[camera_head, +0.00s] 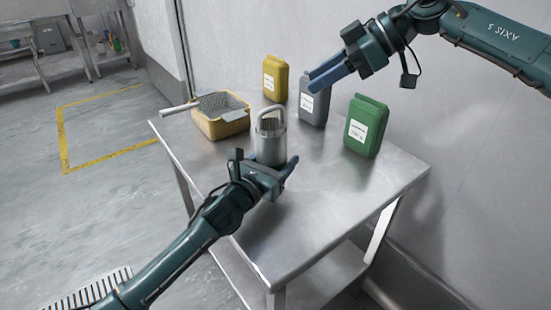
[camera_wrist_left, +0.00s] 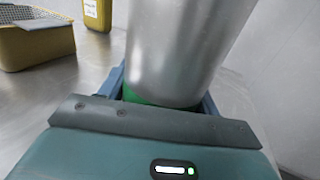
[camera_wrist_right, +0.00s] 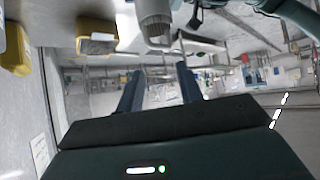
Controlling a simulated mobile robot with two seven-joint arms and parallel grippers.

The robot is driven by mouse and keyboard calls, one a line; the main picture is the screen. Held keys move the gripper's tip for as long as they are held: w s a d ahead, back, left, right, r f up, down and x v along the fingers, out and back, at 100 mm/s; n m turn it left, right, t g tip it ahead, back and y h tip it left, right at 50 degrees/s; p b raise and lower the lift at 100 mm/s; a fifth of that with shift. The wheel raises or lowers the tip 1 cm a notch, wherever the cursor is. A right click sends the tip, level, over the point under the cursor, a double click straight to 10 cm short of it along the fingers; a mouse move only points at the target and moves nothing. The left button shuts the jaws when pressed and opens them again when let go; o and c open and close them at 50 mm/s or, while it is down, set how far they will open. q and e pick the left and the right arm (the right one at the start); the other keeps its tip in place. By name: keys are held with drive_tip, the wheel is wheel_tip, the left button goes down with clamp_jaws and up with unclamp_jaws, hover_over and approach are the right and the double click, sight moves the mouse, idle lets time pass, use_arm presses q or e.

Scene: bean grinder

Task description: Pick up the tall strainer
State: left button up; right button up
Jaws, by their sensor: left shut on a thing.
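The tall strainer, a grey metal cylinder with a loop handle on top (camera_head: 270,148), stands upright at the near left part of the table in the head view. My left gripper (camera_head: 274,172) is shut around its lower part. In the left wrist view the smooth metal wall (camera_wrist_left: 180,50) fills the space between the fingers, with something green at its lower end. Its base is hidden by the gripper, so I cannot tell whether it touches the table. My right gripper (camera_head: 328,78) is open and empty, raised in front of the grey canister.
A yellow bin (camera_head: 222,128) with a flat mesh strainer (camera_head: 220,104) on top stands to the left. Yellow (camera_head: 275,80), grey (camera_head: 314,104) and green (camera_head: 366,128) canisters stand along the wall side. The metal table (camera_head: 325,195) is clear at the front right.

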drive_tip(key=shift+a, duration=0.1)
drive_tip(key=shift+c, duration=0.9)
drive_tip(key=shift+a+n, duration=0.3)
drive_tip(key=shift+a, duration=0.1)
drive_tip(key=shift+c, duration=0.7)
drive_tip(key=a+n+h, duration=0.2)
drive_tip(key=a+h, duration=0.1)
drive_tip(key=s+a+n+h, duration=0.1)
drive_tip(key=a+n+h, duration=0.2)
drive_tip(key=a, duration=0.1)
drive_tip(key=shift+s+f, duration=0.15)
drive_tip(key=shift+s, duration=0.05)
drive_tip(key=shift+c, duration=0.2)
drive_tip(key=n+t+h, duration=0.3)
drive_tip(key=h, duration=0.4)
approach(269, 108)
drive_tip(key=x, duration=0.5)
drive_tip(key=shift+w+a+f, duration=0.15)
drive_tip(key=shift+f, duration=0.05)
drive_tip(key=shift+x, duration=2.55)
